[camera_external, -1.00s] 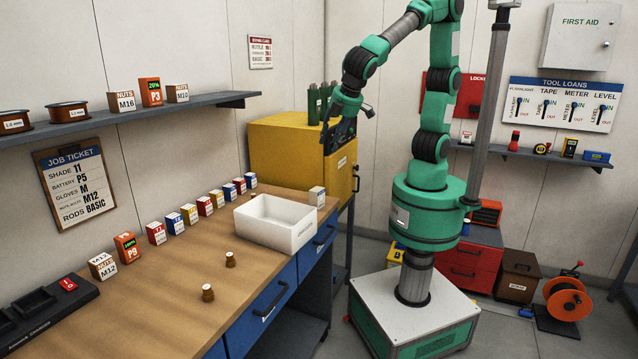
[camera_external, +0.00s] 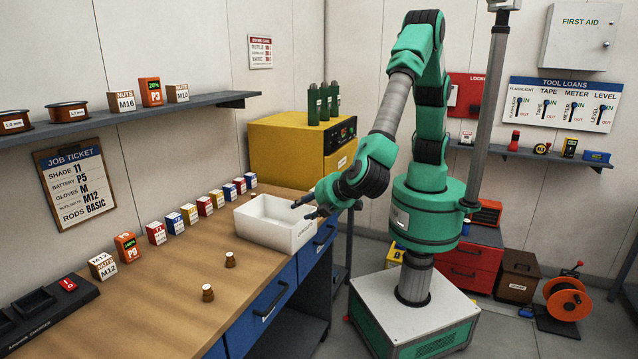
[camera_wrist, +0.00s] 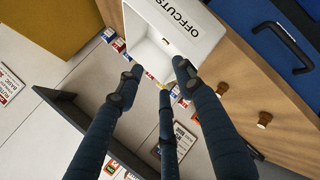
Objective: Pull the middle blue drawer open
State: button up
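The middle blue drawer (camera_external: 250,318) is in the front of the wooden bench, with a dark bar handle (camera_external: 271,299) and a small white label. It looks shut, flush with the bench front. My gripper (camera_external: 304,210) is above the right end of the white tray, up and to the right of that handle and well apart from it. Its dark fingers are spread and empty, and they also show in the wrist view (camera_wrist: 158,72). A blue drawer front with a dark handle (camera_wrist: 283,46) shows at the upper right of the wrist view; I cannot tell which drawer it is.
The white offcuts tray (camera_external: 262,238) stands on the bench below my gripper. Another blue drawer (camera_external: 309,259) is to the right. Small boxes line the back. A yellow cabinet (camera_external: 285,150) stands behind.

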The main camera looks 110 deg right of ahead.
jog(key=w+a+f+n+t+h, duration=0.1)
jog(key=w+a+f+n+t, duration=0.15)
jog(key=a+f, duration=0.75)
jog(key=n+t, duration=0.2)
jog(key=t, duration=0.2)
send_near(278, 298)
jog(key=f+v, duration=0.1)
jog(key=v, duration=0.5)
jog(key=shift+d+r+m+b, duration=0.15)
jog(key=shift+r+m+b, duration=0.1)
jog(key=shift+r+b, duration=0.1)
jog(key=shift+d, duration=0.1)
jog(key=b+x, duration=0.1)
jog(key=x, duration=1.2)
jog(key=shift+w+d, duration=0.15)
jog(key=shift+w, duration=0.2)
grip_shut()
